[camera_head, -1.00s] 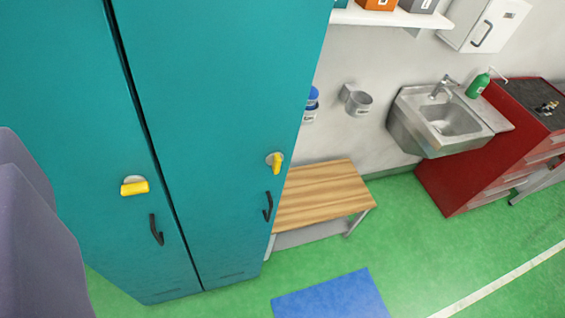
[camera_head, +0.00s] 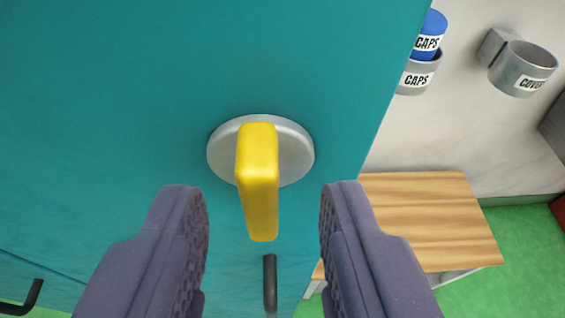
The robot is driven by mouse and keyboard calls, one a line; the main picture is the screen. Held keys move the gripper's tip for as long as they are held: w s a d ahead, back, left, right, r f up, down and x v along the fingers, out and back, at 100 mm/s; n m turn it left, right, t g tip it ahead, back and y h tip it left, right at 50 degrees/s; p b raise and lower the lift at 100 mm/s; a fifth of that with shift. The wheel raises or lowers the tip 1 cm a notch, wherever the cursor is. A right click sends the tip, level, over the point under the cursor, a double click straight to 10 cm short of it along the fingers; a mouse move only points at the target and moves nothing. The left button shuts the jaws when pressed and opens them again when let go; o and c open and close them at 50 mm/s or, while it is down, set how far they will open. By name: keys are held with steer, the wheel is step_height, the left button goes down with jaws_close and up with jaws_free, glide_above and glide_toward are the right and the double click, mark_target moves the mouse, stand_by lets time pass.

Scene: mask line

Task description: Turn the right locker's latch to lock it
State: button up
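The right locker's door (camera_head: 150,100) is teal and fills the left and middle of the view. Its latch (camera_head: 259,185) is a yellow lever on a round silver plate (camera_head: 299,155), and the lever points down in the picture. My gripper (camera_head: 264,215) is open, one finger on each side of the lever's lower part. A gap shows between the lever and each finger, and nothing is held. The right locker's black handle (camera_head: 270,284) shows below the latch, between the fingers.
A wooden bench (camera_head: 430,215) stands right of the locker. A blue caps container (camera_head: 431,35), a grey caps holder (camera_head: 416,78) and a metal cup holder (camera_head: 522,68) are on the wall. The left locker's handle (camera_head: 22,300) shows at lower left. Green floor (camera_head: 525,245) lies at right.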

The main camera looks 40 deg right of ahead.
steer(key=shift+w+d+f, duration=0.25)
steer(key=shift+w+d, duration=0.05)
steer(key=shift+w, duration=0.3)
steer(key=shift+c, duration=0.2)
jaws_close()
